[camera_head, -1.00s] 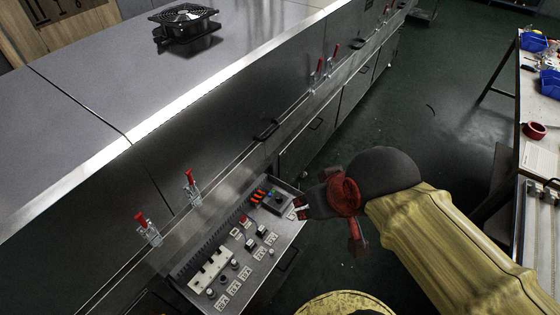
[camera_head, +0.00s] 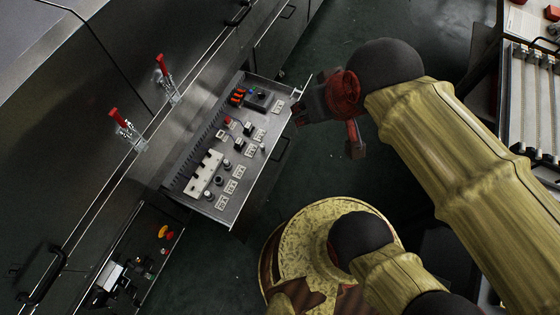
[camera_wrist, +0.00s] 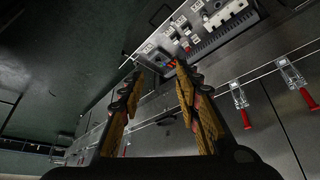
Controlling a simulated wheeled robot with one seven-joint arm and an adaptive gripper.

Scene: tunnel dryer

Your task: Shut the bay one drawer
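A metal drawer (camera_head: 268,148) stands pulled out from the long steel cabinet in the head view. It holds a row of electrical parts, sockets and switches. Its handle (camera_head: 281,151) is on the outer front. My gripper (camera_head: 298,108) is at the drawer's upper right front corner, close to its outer edge; I cannot tell if it touches. In the wrist view my gripper's two fingers (camera_wrist: 162,72) are spread with nothing between them. The drawer's parts show just beyond the fingertips there.
Red-handled toggle clamps (camera_head: 166,80) stand on the cabinet edge left of the drawer. A lower unit with yellow and red buttons (camera_head: 163,232) is at bottom left. A bench with a slotted rack (camera_head: 530,100) is at right. Dark floor is open between.

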